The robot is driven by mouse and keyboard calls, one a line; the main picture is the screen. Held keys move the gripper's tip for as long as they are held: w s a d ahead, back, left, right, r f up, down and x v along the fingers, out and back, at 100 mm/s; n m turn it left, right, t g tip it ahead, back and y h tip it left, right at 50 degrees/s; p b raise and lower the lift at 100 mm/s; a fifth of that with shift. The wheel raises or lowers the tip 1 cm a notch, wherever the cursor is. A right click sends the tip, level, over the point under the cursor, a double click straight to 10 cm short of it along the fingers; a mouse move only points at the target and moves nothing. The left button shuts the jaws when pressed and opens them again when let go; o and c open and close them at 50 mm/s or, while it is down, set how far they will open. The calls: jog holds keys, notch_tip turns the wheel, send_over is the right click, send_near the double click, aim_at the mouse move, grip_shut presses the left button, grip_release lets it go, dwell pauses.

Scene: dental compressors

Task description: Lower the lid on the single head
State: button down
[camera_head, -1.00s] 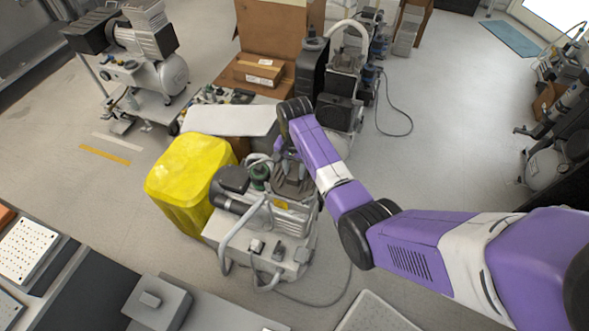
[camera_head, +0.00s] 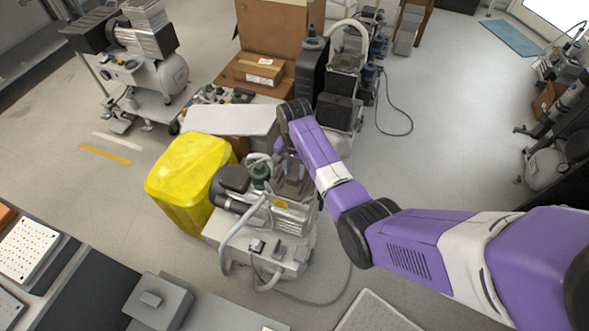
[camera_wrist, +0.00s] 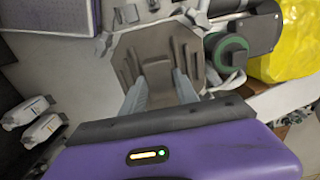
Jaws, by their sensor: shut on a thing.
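The single-head compressor (camera_head: 262,235) stands on the floor at the middle of the head view, with a ribbed metal head, pipes and a pale base. A brown-grey ribbed lid-like part (camera_wrist: 132,52) lies ahead of my gripper (camera_wrist: 160,82) in the wrist view. It also shows in the head view (camera_head: 291,181), at the top right of the compressor, partly hidden by my arm. My gripper's two grey fingers are shut on the raised middle block of this part. I cannot tell how far the lid is tilted. A green-ringed round part (camera_wrist: 229,52) sits beside it.
A yellow bin (camera_head: 188,172) stands close at the compressor's left. A white box (camera_head: 232,121) is behind it, and another compressor (camera_head: 340,88) stands beyond my arm. A grey bench (camera_head: 95,290) lies in front. Open floor is at the right.

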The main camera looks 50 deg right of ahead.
jog(key=c, duration=0.8)
grip_release()
jog(key=shift+c, duration=0.2)
jog(key=o, duration=0.5)
jog(key=shift+c, duration=0.2)
notch_tip(320, 180, up, 3)
jog(key=p, duration=0.2)
jog(key=shift+f+p, duration=0.15)
jog(key=shift+p, duration=0.2)
jog(key=shift+r, duration=2.15)
